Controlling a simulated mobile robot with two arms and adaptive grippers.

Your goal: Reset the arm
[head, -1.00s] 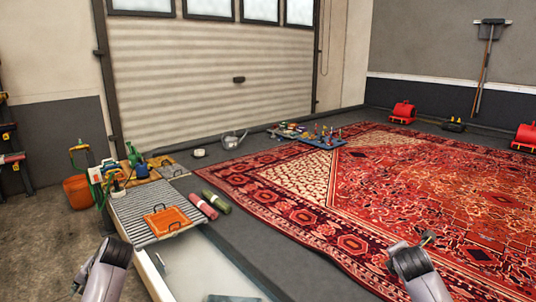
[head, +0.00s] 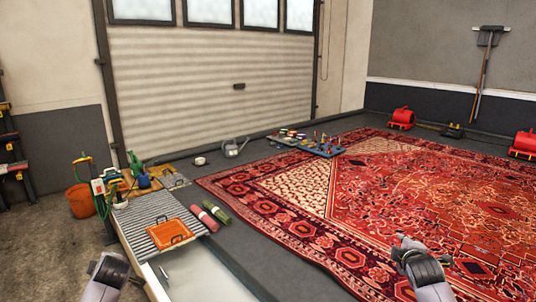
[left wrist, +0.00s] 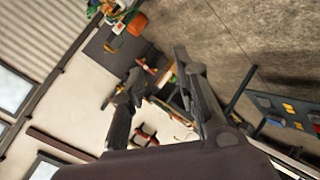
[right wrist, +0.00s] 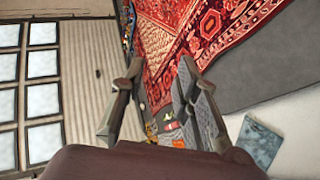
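My right arm (head: 425,272) comes in at the lower right of the head view, over the red patterned rug (head: 420,200). In the right wrist view my right gripper (right wrist: 158,75) has its two fingers spread apart with nothing between them. My left arm (head: 107,275) comes in at the lower left of the head view, beside the ribbed board. In the left wrist view my left gripper (left wrist: 160,68) has its fingers apart and empty. The head view does not show the left fingertips clearly.
A ribbed board (head: 158,213) holds an orange tray (head: 172,231), with two rolls (head: 204,218) beside it. An orange bucket (head: 81,201) stands at left. Red blowers (head: 402,118) stand by the wall.

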